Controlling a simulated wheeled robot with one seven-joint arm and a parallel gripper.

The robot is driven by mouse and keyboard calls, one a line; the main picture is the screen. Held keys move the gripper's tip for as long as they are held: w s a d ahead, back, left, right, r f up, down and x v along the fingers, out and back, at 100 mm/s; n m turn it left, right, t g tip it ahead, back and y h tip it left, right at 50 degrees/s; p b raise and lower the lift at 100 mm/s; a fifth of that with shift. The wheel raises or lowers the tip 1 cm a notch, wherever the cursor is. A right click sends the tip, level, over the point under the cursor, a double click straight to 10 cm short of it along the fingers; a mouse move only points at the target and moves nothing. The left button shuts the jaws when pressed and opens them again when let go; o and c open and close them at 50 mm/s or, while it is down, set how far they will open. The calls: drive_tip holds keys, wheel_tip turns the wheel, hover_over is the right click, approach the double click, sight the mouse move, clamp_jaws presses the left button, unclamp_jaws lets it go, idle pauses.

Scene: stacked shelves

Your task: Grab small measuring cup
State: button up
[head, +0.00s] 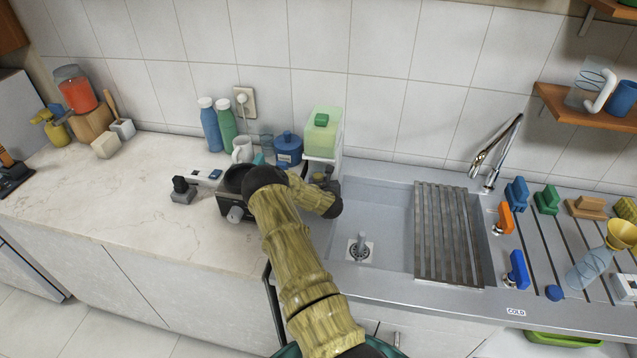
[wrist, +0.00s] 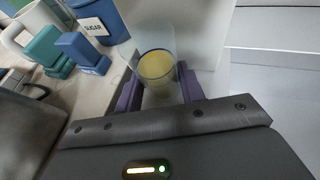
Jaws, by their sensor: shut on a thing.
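A small clear cup with a yellow bottom (wrist: 157,66) stands between the two purple fingers of my gripper (wrist: 159,90) in the wrist view. The fingers are shut on its sides. I take it to be the small measuring cup; no markings can be read. In the head view my arm and wrist cover most of the gripper and I cannot make out the cup there. The gripper is at the counter's back, left of the sink and below the pale green container (head: 322,135).
A white mug (head: 242,150) and bottles (head: 210,125) stand by the wall. The sink (head: 385,225) with its slatted rack (head: 447,235) is at right. The left counter (head: 110,190) is largely clear.

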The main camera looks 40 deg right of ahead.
sight(319, 176)
drive_tip(key=shift+r, duration=0.25)
drive_tip(key=shift+r+b, duration=1)
drive_tip(key=shift+r, duration=0.45)
drive_tip(key=s+a+b, duration=0.1)
drive_tip(key=s+a, duration=0.1)
drive_tip(key=s, duration=0.2)
drive_tip(key=s+a+b, duration=0.2)
drive_tip(key=s, duration=0.3)
drive_tip(key=s+a+b, duration=0.1)
drive_tip(key=s+a, duration=0.2)
drive_tip(key=s, duration=0.1)
drive_tip(key=shift+s, duration=0.35)
drive_tip(key=shift+s+a+b, duration=0.25)
drive_tip(key=shift+s+a, duration=0.05)
drive_tip(key=shift+s, duration=0.3)
drive_tip(key=shift+s+a+b, duration=0.2)
drive_tip(key=shift+s+a, duration=0.1)
drive_tip(key=shift+s, duration=0.25)
drive_tip(key=shift+a, duration=0.1)
drive_tip(key=shift+s, duration=0.15)
